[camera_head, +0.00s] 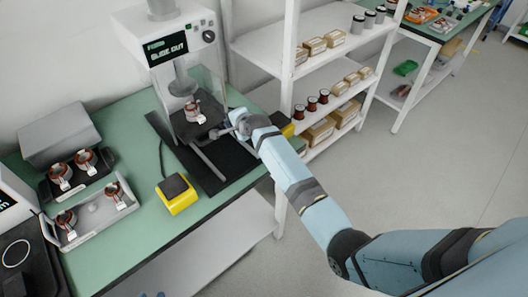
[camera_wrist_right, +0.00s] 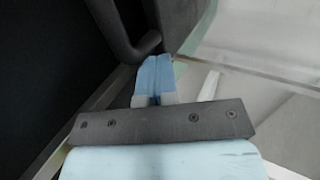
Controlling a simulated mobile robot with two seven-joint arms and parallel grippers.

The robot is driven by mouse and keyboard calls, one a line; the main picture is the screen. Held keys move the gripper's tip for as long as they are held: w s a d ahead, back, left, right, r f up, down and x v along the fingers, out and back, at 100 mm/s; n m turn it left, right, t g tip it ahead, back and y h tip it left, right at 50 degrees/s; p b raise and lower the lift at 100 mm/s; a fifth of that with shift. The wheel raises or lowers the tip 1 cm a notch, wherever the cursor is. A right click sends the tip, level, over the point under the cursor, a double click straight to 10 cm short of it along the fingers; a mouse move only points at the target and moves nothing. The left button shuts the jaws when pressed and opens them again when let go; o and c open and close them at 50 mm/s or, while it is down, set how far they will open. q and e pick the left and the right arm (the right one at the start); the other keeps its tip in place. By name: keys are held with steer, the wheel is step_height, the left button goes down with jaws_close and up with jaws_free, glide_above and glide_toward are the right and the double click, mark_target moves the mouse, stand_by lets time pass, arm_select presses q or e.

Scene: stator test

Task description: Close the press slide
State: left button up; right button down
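The press (camera_head: 168,48) stands at the back of the green bench, and its display reads "SLIDE OUT". Its slide rails (camera_head: 208,158) run forward over a dark base plate. A copper-wound stator (camera_head: 193,110) sits on the slide under the press head, behind a clear guard. My right gripper (camera_head: 236,120) is at the right side of the slide. In the right wrist view its blue fingers (camera_wrist_right: 154,78) are together with nothing seen between them, close to a dark bent bar (camera_wrist_right: 128,38); contact is unclear. Small blue tips at the head view's bottom edge may be my left gripper.
A yellow pedal-like box (camera_head: 177,194) stands on the bench left of the slide. Trays with several stators (camera_head: 92,212) are at the left. A white shelf (camera_head: 300,68) with boxes and spools stands right of the press. The floor at right is clear.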

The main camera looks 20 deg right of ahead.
steer(key=shift+w+a, duration=0.2)
steer(key=shift+w, duration=0.4)
steer(key=shift+w+a, duration=0.2)
steer(key=shift+w, duration=0.4)
steer(key=shift+r, duration=0.2)
steer(key=shift+r, duration=0.1)
